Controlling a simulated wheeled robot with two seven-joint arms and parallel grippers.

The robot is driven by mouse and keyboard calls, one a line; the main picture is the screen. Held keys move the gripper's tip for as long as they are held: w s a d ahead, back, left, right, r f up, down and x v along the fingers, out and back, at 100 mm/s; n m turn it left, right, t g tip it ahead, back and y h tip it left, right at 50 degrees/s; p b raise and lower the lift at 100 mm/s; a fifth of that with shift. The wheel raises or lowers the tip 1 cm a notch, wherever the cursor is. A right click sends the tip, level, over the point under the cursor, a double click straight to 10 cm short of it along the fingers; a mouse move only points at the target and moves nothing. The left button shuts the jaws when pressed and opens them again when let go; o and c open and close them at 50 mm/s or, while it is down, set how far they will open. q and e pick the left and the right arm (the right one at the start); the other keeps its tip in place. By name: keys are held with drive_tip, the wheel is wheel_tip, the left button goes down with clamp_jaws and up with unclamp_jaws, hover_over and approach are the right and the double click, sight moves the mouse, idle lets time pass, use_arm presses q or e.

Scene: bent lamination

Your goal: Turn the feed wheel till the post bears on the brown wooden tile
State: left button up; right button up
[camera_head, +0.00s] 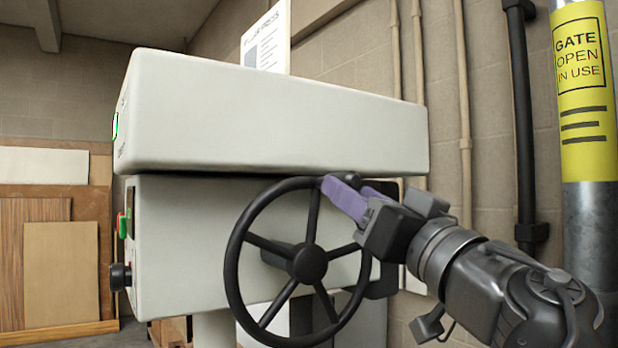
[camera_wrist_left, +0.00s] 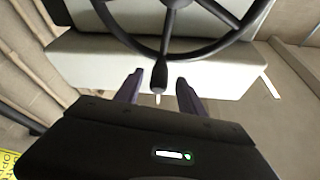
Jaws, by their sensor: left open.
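The black feed wheel (camera_head: 311,264) has several spokes and stands upright at the side of the pale grey press. In the left wrist view its rim (camera_wrist_left: 120,34) crosses the top, with a dark handle (camera_wrist_left: 159,76) pointing down from it. My left gripper (camera_head: 347,190) has purple fingers and is at the wheel's upper right rim. In the left wrist view my left gripper (camera_wrist_left: 159,82) is open, with the handle between its fingers and a gap on each side. The post and the brown wooden tile cannot be made out. My right gripper is not in view.
The press has a grey upper body (camera_head: 270,120) over a lower housing (camera_head: 185,235) with a green button (camera_head: 122,225). Wooden boards (camera_head: 60,270) lean at the left wall. A yellow-signed pole (camera_head: 590,240) stands at the right, near my arm.

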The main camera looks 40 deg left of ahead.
use_arm(q)
drive_tip(key=shift+r, duration=0.1)
idle(0.3)
drive_tip(key=p+x, duration=0.3)
drive_tip(key=x, duration=0.4)
drive_tip(key=shift+p, duration=0.3)
drive_tip(key=shift+w+a+r, duration=0.1)
drive_tip(key=shift+w+a, duration=0.1)
drive_tip(key=shift+a, duration=0.25)
